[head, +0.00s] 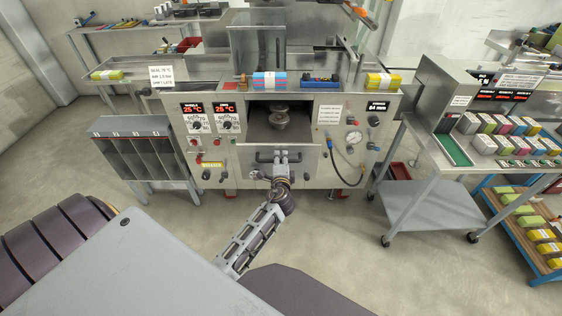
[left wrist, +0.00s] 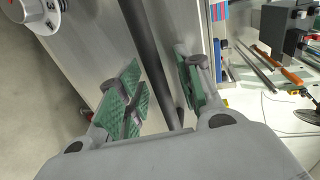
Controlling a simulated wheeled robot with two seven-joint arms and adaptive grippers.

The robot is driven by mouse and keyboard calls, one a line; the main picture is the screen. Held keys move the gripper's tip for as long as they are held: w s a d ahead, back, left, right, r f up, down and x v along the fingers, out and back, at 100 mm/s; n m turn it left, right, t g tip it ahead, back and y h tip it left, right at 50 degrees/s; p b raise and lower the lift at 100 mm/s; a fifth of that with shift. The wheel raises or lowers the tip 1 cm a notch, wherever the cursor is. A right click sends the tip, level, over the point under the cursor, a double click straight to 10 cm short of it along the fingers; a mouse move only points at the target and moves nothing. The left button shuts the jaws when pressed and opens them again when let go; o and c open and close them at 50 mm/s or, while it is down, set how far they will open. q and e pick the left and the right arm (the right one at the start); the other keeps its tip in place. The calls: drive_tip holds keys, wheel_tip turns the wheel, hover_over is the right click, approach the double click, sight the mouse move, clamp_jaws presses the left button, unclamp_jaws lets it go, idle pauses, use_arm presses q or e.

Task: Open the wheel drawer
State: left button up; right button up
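The wheel drawer's steel front (head: 245,158) is at the centre of the machine in the head view. A dark bar handle (head: 265,156) crosses its upper part. Metal wheels (head: 279,119) show in the dark opening above the front. My left gripper (head: 281,160) is at the handle. In the left wrist view the dark handle bar (left wrist: 148,45) runs between the green-padded fingers of the left gripper (left wrist: 158,90). The fingers are apart, with gaps visible on both sides of the bar. My right gripper is not in view.
Knobs and red displays (head: 210,115) sit left of the opening; a gauge (head: 353,138) and hose are on the right. A grey bin rack (head: 145,150) stands left and a steel cart (head: 435,205) right. The floor before the machine is clear except for my arm.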

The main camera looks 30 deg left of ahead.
use_arm(q)
drive_tip(key=v, duration=1.2)
idle(0.4)
drive_tip(key=shift+a+f, duration=0.1)
drive_tip(key=shift+f, duration=0.05)
idle(0.4)
drive_tip(key=s+a+f+n+g+h, duration=0.1)
drive_tip(key=s+f+n+g+h, duration=0.1)
drive_tip(key=s+f+n+g, duration=0.4)
drive_tip(key=s+d+r+n+g+h, duration=0.2)
drive_tip(key=s+d+n+g+h, duration=0.3)
drive_tip(key=s+d, duration=0.55)
drive_tip(key=s+a+f+m+h, duration=0.1)
drive_tip(key=s+f, duration=0.1)
drive_tip(key=f, duration=1.5)
drive_tip(key=s+a+f, duration=0.2)
drive_tip(key=f, duration=1.5)
drive_tip(key=s+a+f, duration=0.2)
drive_tip(key=s+f, duration=0.7)
drive_tip(key=s, duration=0.1)
drive_tip(key=s+a+f+g, duration=0.1)
drive_tip(key=s+a+f, duration=0.2)
drive_tip(key=s+f, duration=0.7)
drive_tip(key=shift+s+a+m, duration=0.25)
drive_tip(key=shift+s+m, duration=0.15)
drive_tip(key=shift+s, duration=0.25)
